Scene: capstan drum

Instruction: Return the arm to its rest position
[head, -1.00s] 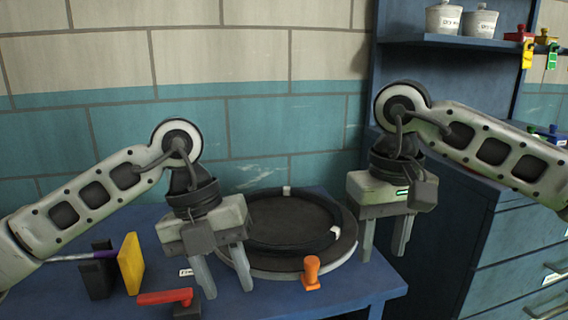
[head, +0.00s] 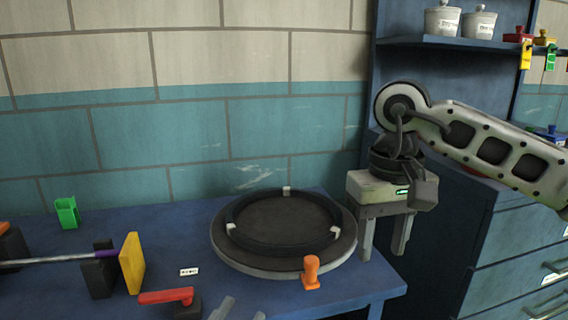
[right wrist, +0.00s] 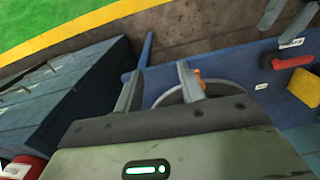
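My left gripper (head: 240,309) shows only as two grey fingertips at the bottom edge of the head view. The tips are apart with nothing seen between them, and the rest of that arm is out of the picture. My right gripper (head: 384,236) hangs at the right end of the blue table, beside the round drum (head: 285,222). Its fingers are apart and empty, as the right wrist view also shows (right wrist: 160,85). The drum is a dark disc with a black ring and white clips. An orange knob (head: 311,271) stands at its front edge.
A red-handled lever (head: 166,296), a yellow block (head: 132,263) and a rod (head: 62,259) on dark supports are at the table's left. A green holder (head: 67,212) stands behind them. A blue cabinet (head: 510,240) with drawers is at right, below a shelf.

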